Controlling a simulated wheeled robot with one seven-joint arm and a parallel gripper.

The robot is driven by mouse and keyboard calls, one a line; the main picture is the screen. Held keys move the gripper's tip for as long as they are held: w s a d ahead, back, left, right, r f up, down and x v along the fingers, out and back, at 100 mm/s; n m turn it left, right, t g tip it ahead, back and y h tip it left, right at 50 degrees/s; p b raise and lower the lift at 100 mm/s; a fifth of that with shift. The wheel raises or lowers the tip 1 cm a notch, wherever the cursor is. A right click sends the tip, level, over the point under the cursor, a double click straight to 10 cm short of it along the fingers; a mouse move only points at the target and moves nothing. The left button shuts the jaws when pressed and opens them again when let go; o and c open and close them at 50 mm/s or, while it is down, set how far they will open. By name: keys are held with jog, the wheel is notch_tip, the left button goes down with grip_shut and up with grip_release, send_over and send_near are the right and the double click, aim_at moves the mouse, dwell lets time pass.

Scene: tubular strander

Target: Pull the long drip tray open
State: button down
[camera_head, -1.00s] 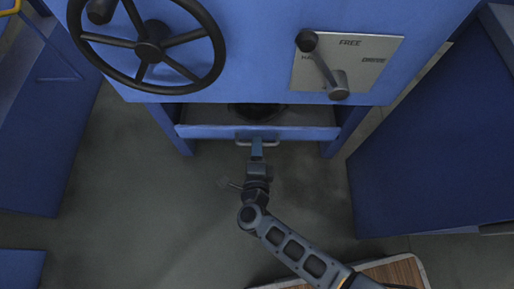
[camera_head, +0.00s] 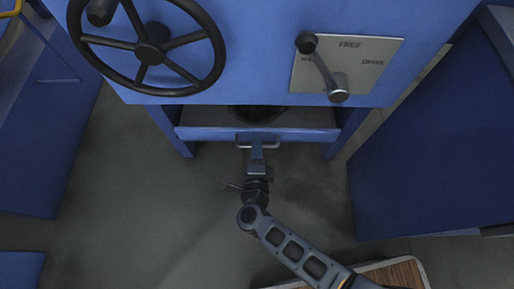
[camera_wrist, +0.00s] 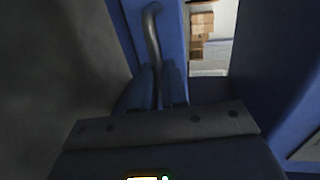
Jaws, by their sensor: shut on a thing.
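The long drip tray (camera_head: 200,133) is a blue-fronted drawer low under the blue machine, between its two legs. A grey bar handle (camera_head: 272,146) runs across the middle of its front. My gripper (camera_head: 257,150) is at the handle, with its fingers shut on it. In the wrist view the handle (camera_wrist: 152,35) is a bent grey rod passing between my two blue fingers (camera_wrist: 159,88). The tray's inside shows as a dark strip behind its front, with a dark round part above it.
A black handwheel (camera_head: 150,45) and a lever on a grey plate (camera_head: 360,65) are on the machine face above the tray. A dark blue cabinet (camera_head: 425,150) stands at right, and blue panels (camera_head: 45,130) at left. The grey floor (camera_head: 120,200) before the tray is clear.

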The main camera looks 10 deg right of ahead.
jog(key=shift+s, duration=0.1)
jog(key=f+p+v, duration=0.2)
jog(key=f+v, duration=0.2)
jog(key=v, duration=1.5)
jog(key=shift+s, duration=0.5)
jog(key=shift+a, duration=0.1)
jog(key=c, duration=1.2)
grip_release()
jog(key=shift+r, duration=0.1)
jog(key=shift+p+v, duration=0.7)
jog(key=shift+v, duration=3.2)
